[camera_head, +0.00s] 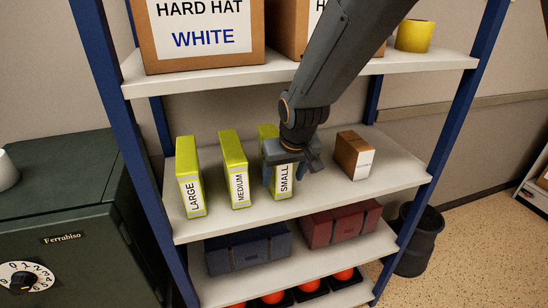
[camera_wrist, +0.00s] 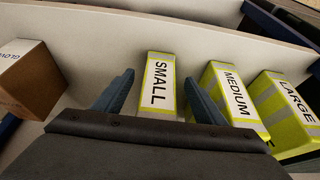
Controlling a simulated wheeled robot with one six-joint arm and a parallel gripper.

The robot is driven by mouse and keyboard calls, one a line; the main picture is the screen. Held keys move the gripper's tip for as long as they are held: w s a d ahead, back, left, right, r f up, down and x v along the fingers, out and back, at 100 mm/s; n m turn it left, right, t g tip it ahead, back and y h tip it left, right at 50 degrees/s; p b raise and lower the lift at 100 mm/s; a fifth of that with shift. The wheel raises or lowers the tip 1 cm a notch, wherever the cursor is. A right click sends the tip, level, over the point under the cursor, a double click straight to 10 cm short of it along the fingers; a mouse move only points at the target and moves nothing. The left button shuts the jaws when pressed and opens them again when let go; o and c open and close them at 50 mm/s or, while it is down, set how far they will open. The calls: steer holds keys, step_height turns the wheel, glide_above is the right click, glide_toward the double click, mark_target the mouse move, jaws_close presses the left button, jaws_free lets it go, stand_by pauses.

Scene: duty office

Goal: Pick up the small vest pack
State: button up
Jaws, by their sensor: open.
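The small vest pack (camera_head: 283,182) is a narrow yellow-green box with a white SMALL label. It stands upright on the middle shelf (camera_head: 330,190), and my gripper and arm partly hide its top in the head view. My gripper (camera_head: 292,174) is open at the pack. In the wrist view, the small vest pack (camera_wrist: 158,85) shows between the two fingers of my gripper (camera_wrist: 160,95), one on each side with gaps. I cannot tell how deep the fingers reach along it.
The medium pack (camera_head: 235,170) and large pack (camera_head: 189,178) stand to the left. A brown glove box (camera_head: 353,156) stands to the right. Hard hat boxes (camera_head: 205,30) sit on the shelf above, with blue uprights (camera_head: 457,90) at the sides. Blue (camera_head: 248,248) and red cases (camera_head: 340,224) lie below.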

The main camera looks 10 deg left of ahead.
steer(key=shift+x, duration=0.95)
steer(key=c, duration=1.2)
steer(key=shift+c, duration=0.4)
steer(key=shift+r, duration=0.15)
